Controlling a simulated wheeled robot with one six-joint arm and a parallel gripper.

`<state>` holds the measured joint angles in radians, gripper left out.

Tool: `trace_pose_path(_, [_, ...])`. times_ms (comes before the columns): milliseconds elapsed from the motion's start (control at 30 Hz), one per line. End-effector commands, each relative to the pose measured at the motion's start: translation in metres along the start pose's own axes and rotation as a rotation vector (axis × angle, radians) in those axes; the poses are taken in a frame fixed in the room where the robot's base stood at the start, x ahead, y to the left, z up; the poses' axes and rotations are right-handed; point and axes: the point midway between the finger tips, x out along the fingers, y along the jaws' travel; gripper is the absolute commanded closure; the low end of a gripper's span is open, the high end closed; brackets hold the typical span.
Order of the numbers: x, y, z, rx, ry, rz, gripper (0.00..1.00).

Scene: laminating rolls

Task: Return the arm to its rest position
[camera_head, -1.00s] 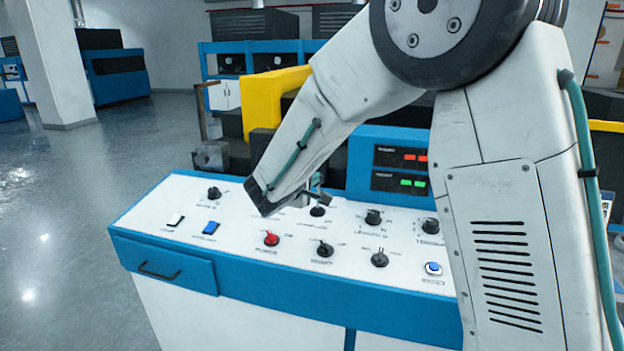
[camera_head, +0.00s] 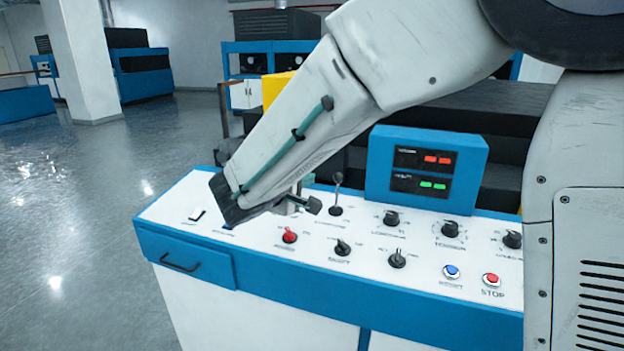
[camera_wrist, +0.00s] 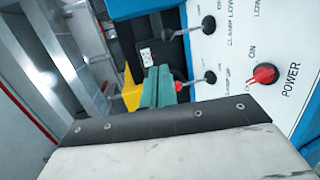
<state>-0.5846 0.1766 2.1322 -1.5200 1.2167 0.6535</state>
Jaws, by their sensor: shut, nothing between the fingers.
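My arm crosses the upper right of the head view, its pale forearm slanting down to the left over a control panel (camera_head: 440,285). My gripper (camera_head: 305,204) is small and dark at the end of the forearm. It is shut and empty, above the panel near a black-handled lever (camera_head: 337,194) and the red power knob (camera_head: 289,235); I cannot tell its exact height. The red power knob also shows in the wrist view (camera_wrist: 265,74). My pale wrist housing fills the bottom of that view.
The panel carries several black knobs, a blue button (camera_head: 452,271) and a red STOP button (camera_head: 491,280). A blue display box (camera_head: 425,168) with red and green readouts stands at its back. Open floor (camera_head: 75,215) lies to the left.

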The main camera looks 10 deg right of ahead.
Motion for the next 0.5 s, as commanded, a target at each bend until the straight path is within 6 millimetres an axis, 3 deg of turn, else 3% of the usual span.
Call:
trace_pose_path(367, [0.001,0.0,0.001,-0.027,-0.004,-0.002,1.0])
trace_pose_path(500, [-0.001,-0.029,0.025,-0.1,-0.083,-0.114,1.0])
